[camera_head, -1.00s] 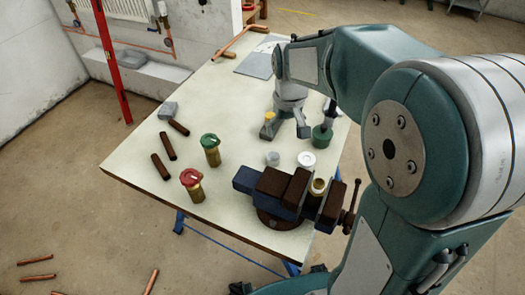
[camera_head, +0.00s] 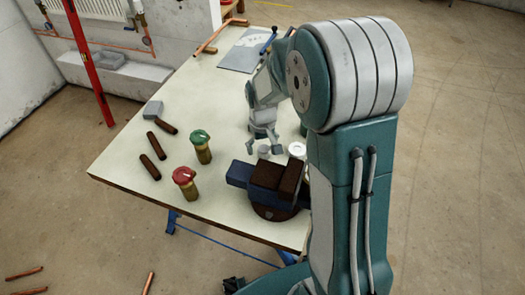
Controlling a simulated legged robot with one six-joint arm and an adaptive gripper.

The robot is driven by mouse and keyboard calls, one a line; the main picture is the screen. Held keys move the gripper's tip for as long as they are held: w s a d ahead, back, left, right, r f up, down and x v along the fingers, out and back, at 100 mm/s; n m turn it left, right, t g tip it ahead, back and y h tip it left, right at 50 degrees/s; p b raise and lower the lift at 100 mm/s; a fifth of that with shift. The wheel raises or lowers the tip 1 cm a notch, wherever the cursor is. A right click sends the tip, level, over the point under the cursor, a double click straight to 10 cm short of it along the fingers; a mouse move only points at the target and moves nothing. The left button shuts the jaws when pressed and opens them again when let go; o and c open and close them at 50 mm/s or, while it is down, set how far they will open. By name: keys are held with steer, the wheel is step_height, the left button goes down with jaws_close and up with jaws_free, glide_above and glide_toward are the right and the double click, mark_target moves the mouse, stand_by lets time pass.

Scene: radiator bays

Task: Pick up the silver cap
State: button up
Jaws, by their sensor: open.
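The silver cap (camera_head: 264,152) is a small grey disc on the pale table (camera_head: 190,112), just behind the vise. My gripper (camera_head: 263,148) is open and points down, right over the cap. One finger shows on each side of it, left and right. I cannot tell whether the fingers touch the cap or the table. A white ring-like cap (camera_head: 297,149) lies just to the right, close to my upper arm.
A blue and brown vise (camera_head: 268,186) stands in front of the cap. Brass valves with a green top (camera_head: 200,137) and a red top (camera_head: 185,176) stand to the left. The table's left-middle is free.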

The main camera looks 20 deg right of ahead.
steer(key=shift+f, duration=0.85)
steer(key=shift+d, duration=0.3)
steer(key=c, duration=1.2)
steer(key=shift+a, duration=0.15)
steer(key=shift+c, duration=0.2)
